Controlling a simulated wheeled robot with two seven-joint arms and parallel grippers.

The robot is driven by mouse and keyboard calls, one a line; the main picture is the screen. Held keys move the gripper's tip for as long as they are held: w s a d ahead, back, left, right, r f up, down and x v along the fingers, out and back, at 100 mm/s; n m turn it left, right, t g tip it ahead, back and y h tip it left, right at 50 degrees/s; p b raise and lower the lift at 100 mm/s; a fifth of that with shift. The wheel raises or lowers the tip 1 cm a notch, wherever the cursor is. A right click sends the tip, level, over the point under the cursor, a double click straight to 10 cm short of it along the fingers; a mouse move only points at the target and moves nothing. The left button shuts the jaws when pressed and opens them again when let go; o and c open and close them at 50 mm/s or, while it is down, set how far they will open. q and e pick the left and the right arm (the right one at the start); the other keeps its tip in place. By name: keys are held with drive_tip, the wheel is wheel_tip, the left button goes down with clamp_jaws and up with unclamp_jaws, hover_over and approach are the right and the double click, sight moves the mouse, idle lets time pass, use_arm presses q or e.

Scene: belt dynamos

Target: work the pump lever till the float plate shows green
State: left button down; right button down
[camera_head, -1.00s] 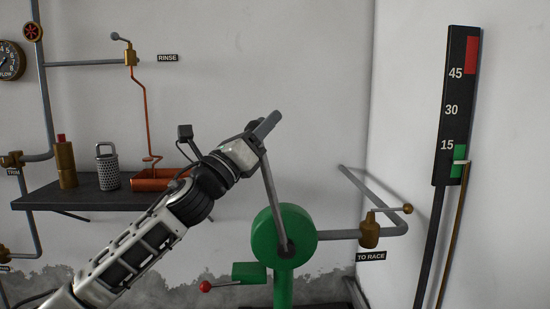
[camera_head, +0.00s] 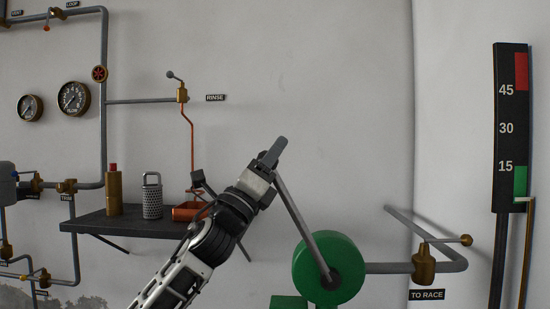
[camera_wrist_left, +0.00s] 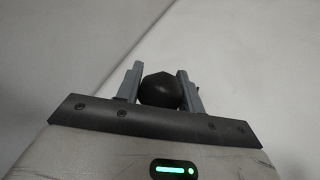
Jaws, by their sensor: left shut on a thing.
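The pump lever (camera_head: 302,227) is a grey bar that rises from the hub of a round green pump body (camera_head: 312,262) and leans to the left. My left gripper (camera_head: 274,154) is shut at its upper end. In the left wrist view a dark rounded knob (camera_wrist_left: 160,90) sits between its two fingers (camera_wrist_left: 161,84). A tall black gauge board (camera_head: 509,130) at right has marks 15, 30, 45, a red band (camera_head: 521,72) on top and a green band (camera_head: 520,182) at the bottom. A small pale plate (camera_head: 524,200) on a brown rod is at the green band's lower end. My right gripper is out of view.
A dark shelf (camera_head: 105,222) at left holds a brass bottle (camera_head: 115,192), a grater-like cylinder (camera_head: 152,199) and a copper tray (camera_head: 186,214). A brass valve (camera_head: 424,266) marked TO RACE is right of the pump. Pipes and dials line the wall.

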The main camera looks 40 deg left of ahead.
use_arm(q)
drive_tip(key=shift+f, duration=0.15)
drive_tip(key=c, duration=1)
unclamp_jaws()
drive_tip(key=shift+a, duration=0.15)
drive_tip(key=shift+o, duration=0.5)
drive_tip(key=shift+s, duration=0.1)
drive_tip(key=shift+s+f, duration=0.2)
drive_tip(key=shift+f, duration=0.05)
drive_tip(key=b+v, duration=0.3)
drive_tip(key=v, duration=1.2)
drive_tip(key=shift+s, duration=0.15)
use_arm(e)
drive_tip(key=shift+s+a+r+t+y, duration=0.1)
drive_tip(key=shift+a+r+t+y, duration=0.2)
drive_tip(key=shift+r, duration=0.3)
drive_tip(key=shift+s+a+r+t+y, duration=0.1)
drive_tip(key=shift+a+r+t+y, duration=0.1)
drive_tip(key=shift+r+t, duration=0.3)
